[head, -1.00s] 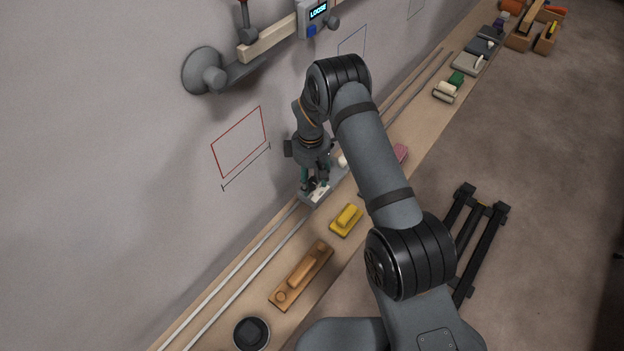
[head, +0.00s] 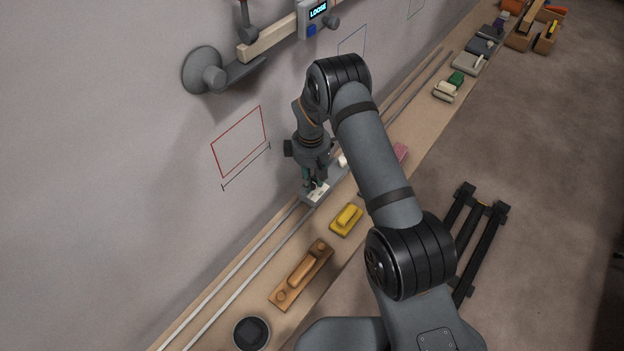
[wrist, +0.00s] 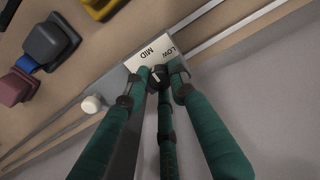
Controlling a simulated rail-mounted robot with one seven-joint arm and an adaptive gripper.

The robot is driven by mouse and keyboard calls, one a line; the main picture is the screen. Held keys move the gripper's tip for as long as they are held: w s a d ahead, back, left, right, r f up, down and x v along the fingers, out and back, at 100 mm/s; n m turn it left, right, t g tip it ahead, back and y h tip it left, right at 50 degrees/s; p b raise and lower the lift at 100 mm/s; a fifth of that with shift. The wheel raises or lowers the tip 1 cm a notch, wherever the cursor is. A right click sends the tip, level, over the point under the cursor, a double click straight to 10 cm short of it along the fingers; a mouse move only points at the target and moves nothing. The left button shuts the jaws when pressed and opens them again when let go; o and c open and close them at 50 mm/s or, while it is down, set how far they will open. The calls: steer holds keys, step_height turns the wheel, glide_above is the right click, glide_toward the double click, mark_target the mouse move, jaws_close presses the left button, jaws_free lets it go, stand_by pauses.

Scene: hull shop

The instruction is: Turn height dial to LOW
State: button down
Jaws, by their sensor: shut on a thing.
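My gripper (head: 316,184) reaches straight down to a small pale plate (head: 309,200) on the rail carriage along the bench. In the wrist view, my teal-wrapped fingers close in at the plate (wrist: 134,63), which carries the printed words MID and LOW. The fingertips (wrist: 158,76) are shut around the height dial at the plate's lower edge. The dial is mostly hidden by the fingers. A small white mark (wrist: 154,73) shows between them, near MID and LOW; I cannot tell clearly which word it points to.
A white knob (wrist: 91,104) stands on the carriage beside the plate. A yellow float (head: 346,220) and a wooden plane-like tool (head: 301,274) lie in front. Two rails (head: 238,280) run along the bench. The wall with a red outline (head: 239,142) is close behind.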

steer(key=shift+f+m+b, duration=0.1)
steer(key=shift+m+b, duration=0.25)
steer(key=shift+m, duration=0.05)
steer(key=m+b, duration=0.3)
steer(key=shift+f+m, duration=0.1)
steer(key=shift+m, duration=0.2)
steer(key=shift+m+b, duration=1.4)
steer(key=shift+m, duration=0.8)
steer(key=shift+r, duration=0.2)
steer(key=c, duration=1.5)
jaws_free()
steer(key=shift+o, duration=0.2)
steer(key=shift+r, duration=0.1)
